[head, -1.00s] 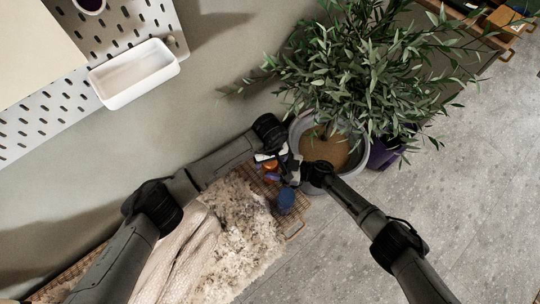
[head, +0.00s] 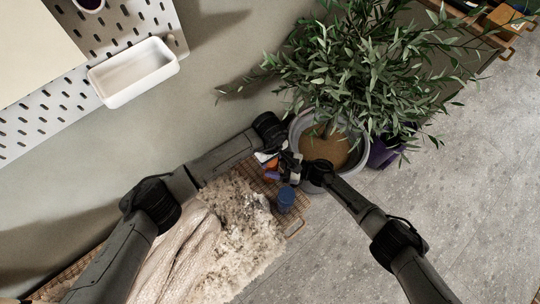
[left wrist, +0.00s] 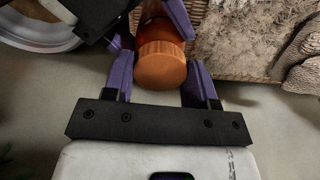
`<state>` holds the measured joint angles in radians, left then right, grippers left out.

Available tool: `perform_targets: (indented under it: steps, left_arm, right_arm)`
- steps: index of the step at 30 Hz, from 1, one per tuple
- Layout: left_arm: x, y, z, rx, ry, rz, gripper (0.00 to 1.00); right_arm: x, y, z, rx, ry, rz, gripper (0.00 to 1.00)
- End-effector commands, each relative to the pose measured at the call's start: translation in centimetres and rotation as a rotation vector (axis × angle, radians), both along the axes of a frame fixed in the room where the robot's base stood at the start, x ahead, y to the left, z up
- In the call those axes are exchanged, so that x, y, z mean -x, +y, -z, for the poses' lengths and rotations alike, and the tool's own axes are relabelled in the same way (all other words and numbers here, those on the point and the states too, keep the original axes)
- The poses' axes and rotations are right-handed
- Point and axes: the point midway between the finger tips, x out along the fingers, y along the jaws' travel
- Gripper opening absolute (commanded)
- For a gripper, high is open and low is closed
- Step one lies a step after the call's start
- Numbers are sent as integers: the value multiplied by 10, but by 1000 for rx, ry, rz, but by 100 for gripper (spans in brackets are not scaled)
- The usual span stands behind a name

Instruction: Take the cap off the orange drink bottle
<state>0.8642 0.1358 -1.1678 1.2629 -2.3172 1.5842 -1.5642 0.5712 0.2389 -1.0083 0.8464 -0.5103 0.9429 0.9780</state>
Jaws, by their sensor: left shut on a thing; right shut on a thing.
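The orange drink bottle (left wrist: 158,27) shows in the left wrist view with its ribbed orange cap (left wrist: 160,72) facing the camera. The cap sits against the bottle's end. My left gripper (left wrist: 160,58) has its purple fingers on either side of the cap, shut on it. My right gripper (head: 279,167) comes in from the right in the head view and is shut on the bottle's body. Its black, white and purple parts also show at upper left in the left wrist view. In the head view only a small orange patch shows between the grippers; the rest is hidden.
A woven bench (head: 298,211) lies below, with a shaggy fleece (head: 245,225) on it. A blue container (head: 286,197) stands close to the grippers. A potted plant (head: 345,150) stands directly behind. A pegboard (head: 50,110) with a white tray (head: 135,74) is at upper left.

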Motion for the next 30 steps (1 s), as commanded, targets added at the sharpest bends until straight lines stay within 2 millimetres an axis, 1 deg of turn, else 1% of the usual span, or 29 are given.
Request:
perform_targets:
  steps: [1, 17, 30]
  left_arm:
    - [0, 1, 0, -1, 0, -93, 23]
    - [0, 0, -1, 0, -1, -1159, 24]
    - [0, 0, -1, 2, -1, -2072, 24]
  right_arm:
    - [0, -1, 1, 2, 1, 1, 0]
    - [0, -1, 1, 2, 0, 1, 0]
    - [0, -1, 1, 2, 0, 1, 0]
